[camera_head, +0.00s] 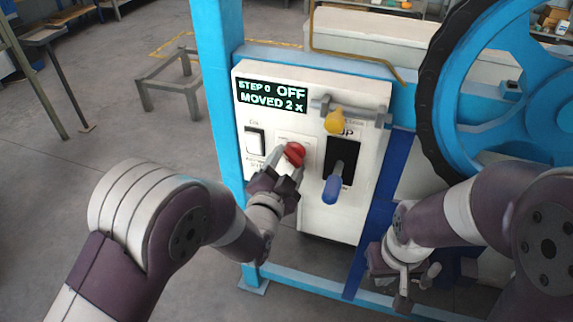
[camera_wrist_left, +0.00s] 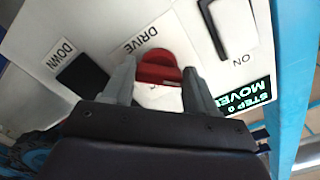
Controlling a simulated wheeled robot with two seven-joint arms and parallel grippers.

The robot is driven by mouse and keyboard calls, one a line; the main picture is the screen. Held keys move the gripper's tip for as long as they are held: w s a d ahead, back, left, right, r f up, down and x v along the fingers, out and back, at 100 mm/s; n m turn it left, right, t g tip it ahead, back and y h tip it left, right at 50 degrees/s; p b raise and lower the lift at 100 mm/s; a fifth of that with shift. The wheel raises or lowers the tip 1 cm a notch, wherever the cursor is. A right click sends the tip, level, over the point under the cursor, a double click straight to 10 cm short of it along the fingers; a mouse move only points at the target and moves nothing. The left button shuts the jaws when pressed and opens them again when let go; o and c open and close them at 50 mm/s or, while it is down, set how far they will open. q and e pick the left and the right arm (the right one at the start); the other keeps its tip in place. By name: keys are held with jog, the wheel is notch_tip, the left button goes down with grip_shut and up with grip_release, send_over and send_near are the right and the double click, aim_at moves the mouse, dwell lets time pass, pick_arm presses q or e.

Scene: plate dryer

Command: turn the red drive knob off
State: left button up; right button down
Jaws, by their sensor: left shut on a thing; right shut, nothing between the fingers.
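The red drive knob (camera_head: 294,154) is on the white control panel (camera_head: 315,212), below the display. In the left wrist view the red knob (camera_wrist_left: 158,68) sits between the fingertips, beside the DRIVE label (camera_wrist_left: 140,38). My left gripper (camera_head: 287,160) is at the panel with its fingers closed around the knob; it also shows in the left wrist view (camera_wrist_left: 159,80). Part of the knob is hidden by the fingers in the head view. My right gripper (camera_head: 417,290) is shut and empty, low at the right, away from the panel.
The display (camera_head: 272,96) reads "STEP 0 OFF MOVED 2 X". A blue-handled lever (camera_head: 332,189) and a yellow knob (camera_head: 338,121) are close on the right. A blue wheel (camera_head: 500,90) stands farther right.

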pick_arm(q)
jog(key=shift+f, duration=0.15)
jog(key=o, duration=1.1)
jog(key=shift+c, duration=0.2)
jog(key=v, duration=1.2)
jog(key=shift+s, duration=0.4)
jog(key=shift+a, duration=0.1)
